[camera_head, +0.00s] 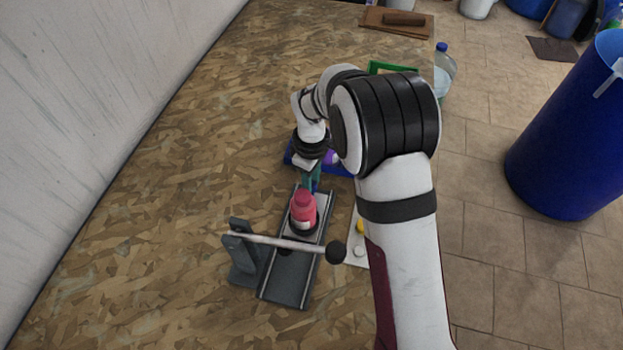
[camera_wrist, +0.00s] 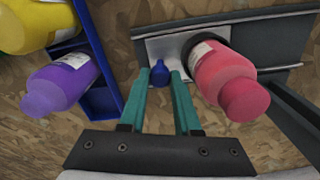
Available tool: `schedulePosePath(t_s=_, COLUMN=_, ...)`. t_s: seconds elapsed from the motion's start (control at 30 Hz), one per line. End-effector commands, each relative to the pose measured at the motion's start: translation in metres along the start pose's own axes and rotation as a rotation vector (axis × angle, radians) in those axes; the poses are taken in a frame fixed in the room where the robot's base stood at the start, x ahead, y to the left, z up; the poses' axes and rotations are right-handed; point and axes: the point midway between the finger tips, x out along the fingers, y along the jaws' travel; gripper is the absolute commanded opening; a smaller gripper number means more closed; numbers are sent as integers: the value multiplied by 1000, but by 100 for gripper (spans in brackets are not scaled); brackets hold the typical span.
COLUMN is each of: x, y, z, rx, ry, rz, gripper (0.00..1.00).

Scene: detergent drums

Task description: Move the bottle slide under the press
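A red bottle (camera_head: 303,208) stands upright on the pale plate (camera_head: 323,205) of the slide, at the far end of a dark grey rail (camera_head: 288,277). The press (camera_head: 243,255) stands at the rail's nearer part, its lever (camera_head: 285,242) with a black ball end crossing above the rail. A blue knob (camera_wrist: 160,73) sits at the slide's end in the wrist view. My gripper (camera_wrist: 159,76) has its teal fingers on both sides of the knob, with narrow gaps showing. The red bottle (camera_wrist: 228,80) is right of the fingers. My gripper (camera_head: 313,184) partly hides the knob in the head view.
A white tray (camera_head: 355,257) lies right of the rail, partly behind my arm. The board left of the press is clear.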

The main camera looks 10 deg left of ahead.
Motion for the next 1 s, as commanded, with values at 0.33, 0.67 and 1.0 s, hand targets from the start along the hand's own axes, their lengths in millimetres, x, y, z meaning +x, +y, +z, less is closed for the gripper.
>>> schedulePosePath(t_s=0.33, x=0, y=0, z=0, rx=0, ry=0, rz=1, gripper=0)
schedulePosePath(t_s=0.67, x=-1, y=0, z=0, rx=0, ry=0, rz=1, gripper=0)
schedulePosePath(t_s=1.0, x=-1, y=1, z=0, rx=0, ry=0, rz=1, gripper=0)
